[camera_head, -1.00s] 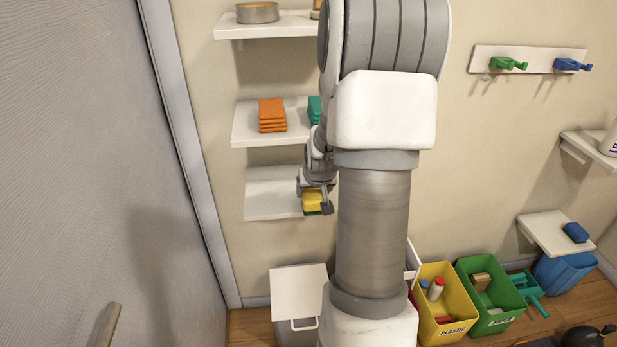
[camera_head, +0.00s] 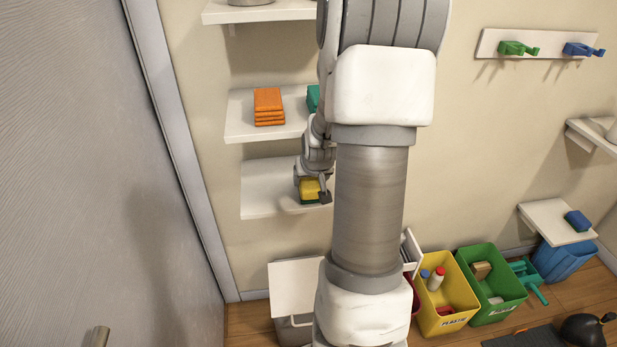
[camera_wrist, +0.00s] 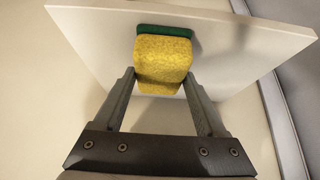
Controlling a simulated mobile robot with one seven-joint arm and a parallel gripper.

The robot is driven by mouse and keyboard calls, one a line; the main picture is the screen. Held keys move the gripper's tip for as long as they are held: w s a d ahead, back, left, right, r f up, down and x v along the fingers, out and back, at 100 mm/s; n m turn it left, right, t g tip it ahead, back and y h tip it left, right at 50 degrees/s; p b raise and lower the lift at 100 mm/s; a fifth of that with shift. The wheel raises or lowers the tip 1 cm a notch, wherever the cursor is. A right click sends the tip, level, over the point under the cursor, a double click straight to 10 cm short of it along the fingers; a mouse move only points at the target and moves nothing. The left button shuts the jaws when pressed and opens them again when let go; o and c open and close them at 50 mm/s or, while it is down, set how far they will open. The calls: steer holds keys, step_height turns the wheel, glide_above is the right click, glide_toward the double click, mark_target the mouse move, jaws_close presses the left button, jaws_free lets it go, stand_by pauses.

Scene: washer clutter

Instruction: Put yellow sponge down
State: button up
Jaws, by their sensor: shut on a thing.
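The yellow sponge (camera_head: 309,190) with a green scouring layer is at the lowest of the left wall shelves. My gripper (camera_wrist: 160,76) is shut on it, one finger on each side, as the wrist view shows. In that view the sponge (camera_wrist: 163,60) has its green side against or very near the white shelf (camera_wrist: 235,40). I cannot tell whether it touches. In the head view the gripper (camera_head: 313,183) is over the right part of this shelf (camera_head: 265,190), and my arm hides the shelf's right end.
The shelf above holds a stack of orange cloths (camera_head: 268,107) and a partly hidden green item (camera_head: 313,98). The low shelf's left part is bare. A white-lidded bin (camera_head: 296,287) stands below. A blue sponge (camera_head: 577,220) lies on a right shelf. Yellow (camera_head: 447,293) and green bins (camera_head: 492,285) stand on the floor.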

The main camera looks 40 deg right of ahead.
steer(key=shift+s, duration=0.1)
steer(key=shift+f, duration=0.1)
steer(key=o, duration=1.4)
steer(key=shift+s+r, duration=0.1)
steer(key=shift+r, duration=0.45)
steer(key=shift+p+v, duration=2.45)
steer(key=shift+v, duration=3.25)
steer(key=shift+a+f, duration=0.1)
steer(key=shift+a, duration=0.1)
